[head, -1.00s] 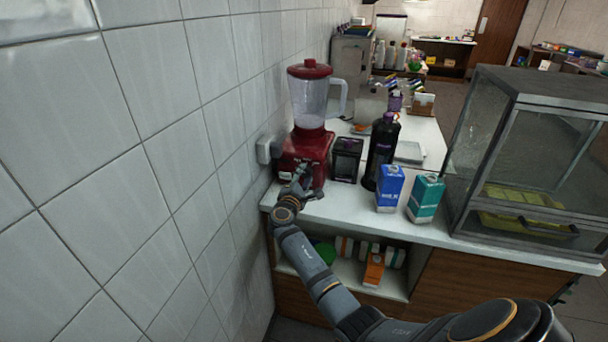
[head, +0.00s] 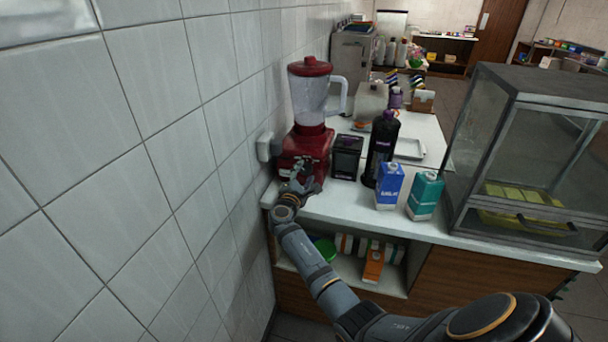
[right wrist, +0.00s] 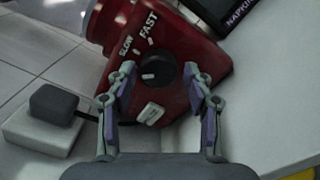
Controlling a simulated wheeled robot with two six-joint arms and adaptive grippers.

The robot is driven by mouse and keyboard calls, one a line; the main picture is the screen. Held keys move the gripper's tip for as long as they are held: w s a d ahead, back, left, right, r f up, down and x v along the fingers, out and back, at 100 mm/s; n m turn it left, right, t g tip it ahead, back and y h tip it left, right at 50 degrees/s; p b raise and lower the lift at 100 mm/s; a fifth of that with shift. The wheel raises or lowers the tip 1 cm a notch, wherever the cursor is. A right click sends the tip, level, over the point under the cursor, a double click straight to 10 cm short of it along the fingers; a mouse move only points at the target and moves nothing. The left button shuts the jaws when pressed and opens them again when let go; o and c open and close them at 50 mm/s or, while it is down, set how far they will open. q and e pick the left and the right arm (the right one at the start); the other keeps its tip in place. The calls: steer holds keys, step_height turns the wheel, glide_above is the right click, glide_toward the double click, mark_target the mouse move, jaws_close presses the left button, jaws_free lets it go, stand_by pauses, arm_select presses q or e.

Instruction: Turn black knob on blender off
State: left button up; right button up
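The red blender (head: 309,143) stands at the left end of the white counter, with a clear jug (head: 311,100) and a red lid. In the right wrist view its base (right wrist: 195,55) carries the black knob (right wrist: 158,70), marked SLOW and FAST, with a pale switch (right wrist: 150,112) below it. My right gripper (head: 303,172) is at the front of the base and hides the knob in the head view. In the right wrist view the right gripper (right wrist: 160,88) is open, its fingertips on either side of the knob; contact cannot be told. My left gripper is not in view.
A wall socket with a plug (head: 265,148) is left of the blender. A napkin box (head: 347,157), dark bottle (head: 381,150), blue carton (head: 389,186) and teal carton (head: 425,195) stand to the right. A glass case (head: 530,150) is farther right.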

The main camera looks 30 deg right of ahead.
steer(key=shift+o, duration=0.3)
steer(key=v, duration=1.2)
steer(key=shift+w, duration=0.1)
steer(key=s+a+f+m+g+y, duration=0.1)
steer(key=s+a+f+y, duration=0.2)
steer(key=f, duration=0.9)
steer(key=s+a+f+m+g+y, duration=0.1)
steer(key=s+f+g+y, duration=0.3)
steer(key=f, duration=0.8)
steer(key=s+a+f+m+t+y, duration=0.15)
steer(key=s+f, duration=0.35)
steer(key=f, duration=0.7)
steer(key=s+f+m+g+y, duration=0.3)
steer(key=s+f+g, duration=0.1)
steer(key=s+f, duration=0.95)
steer(key=s+f+m+g, duration=0.1)
steer(key=s+m, duration=0.3)
steer(key=s, duration=0.8)
steer(key=s+d+f+m+g+y+p, duration=0.1)
steer(key=s+f+m, duration=0.3)
steer(key=s, duration=0.8)
steer(key=shift+f+g, duration=0.2)
steer(key=shift+g, duration=0.35)
steer(key=shift+s+d, duration=0.1)
